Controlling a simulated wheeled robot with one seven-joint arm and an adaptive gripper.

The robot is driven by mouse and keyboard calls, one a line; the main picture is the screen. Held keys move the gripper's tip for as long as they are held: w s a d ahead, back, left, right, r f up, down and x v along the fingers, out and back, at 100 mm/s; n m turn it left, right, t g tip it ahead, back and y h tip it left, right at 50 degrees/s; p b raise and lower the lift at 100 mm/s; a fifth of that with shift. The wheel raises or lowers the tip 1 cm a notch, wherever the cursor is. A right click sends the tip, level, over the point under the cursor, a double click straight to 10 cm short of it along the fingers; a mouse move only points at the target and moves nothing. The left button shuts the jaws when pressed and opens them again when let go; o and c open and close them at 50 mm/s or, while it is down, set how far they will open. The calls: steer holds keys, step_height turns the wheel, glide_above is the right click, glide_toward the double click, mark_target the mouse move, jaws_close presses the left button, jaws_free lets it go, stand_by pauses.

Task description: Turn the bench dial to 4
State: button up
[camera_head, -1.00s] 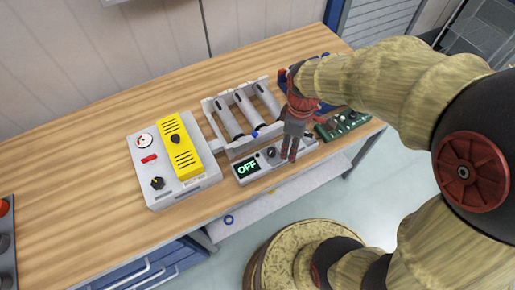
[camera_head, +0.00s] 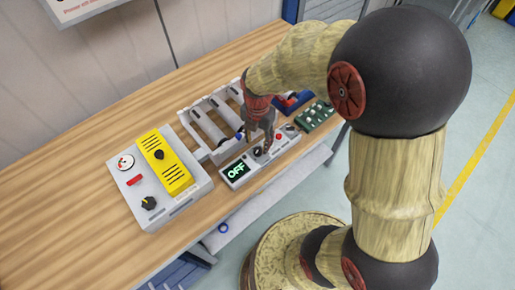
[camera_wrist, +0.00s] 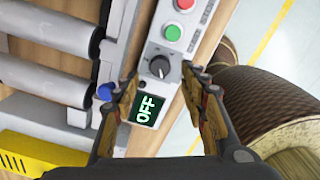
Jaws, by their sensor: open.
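The bench dial is a dark round knob (camera_wrist: 160,67) on a narrow grey control panel (camera_wrist: 152,50), between a green button and a small screen in the wrist view. The screen (camera_head: 236,171) reads OFF in green. My gripper (camera_head: 261,150) is open and points down over the panel; in the wrist view its two fingers (camera_wrist: 163,88) stand on either side of the panel, near the dial, with nothing between them that I can see gripped. In the head view the dial (camera_head: 259,152) is partly hidden by the fingers. Contact cannot be told.
A grey box with a yellow cover (camera_head: 165,160), a gauge and a black knob (camera_head: 149,203) stands left. A roller rack (camera_head: 205,130) lies behind the panel. A green board (camera_head: 315,115) is at right. The bench (camera_head: 60,190) is clear at left.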

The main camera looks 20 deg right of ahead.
mark_target(258, 150)
step_height(258, 150, down, 5)
steer(key=shift+f+b, duration=0.1)
steer(key=shift+b, duration=0.4)
steer(key=c, duration=0.3)
steer(key=c, duration=0.8)
jaws_close()
